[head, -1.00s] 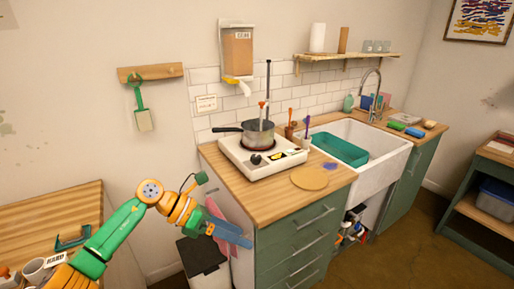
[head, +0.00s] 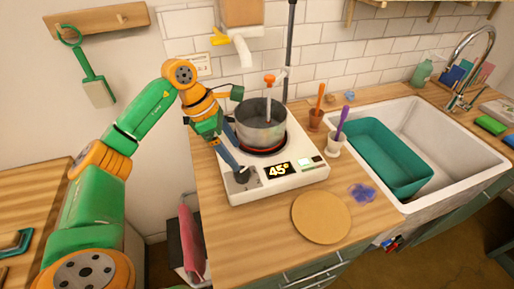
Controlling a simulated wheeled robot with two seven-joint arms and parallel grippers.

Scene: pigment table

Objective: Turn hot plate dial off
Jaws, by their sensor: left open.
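The white hot plate (head: 290,184) stands on the wooden counter, and its display (head: 279,171) reads 45°. A grey pot (head: 262,128) with a thermometer-like stick in it sits on the burner, which glows red around the pot's base. The dark dial (head: 242,175) is at the left of the hot plate's front. My left gripper (head: 236,169) is open, with its blue fingers pointing down at the dial. They partly cover it, and I cannot tell whether they touch it. My right gripper is not in view.
A round wooden board (head: 321,217) lies in front of the hot plate. Pots with an orange tool (head: 318,100) and a purple tool (head: 341,125) stand to its right. The white sink (head: 455,165) holds a teal tub (head: 385,160).

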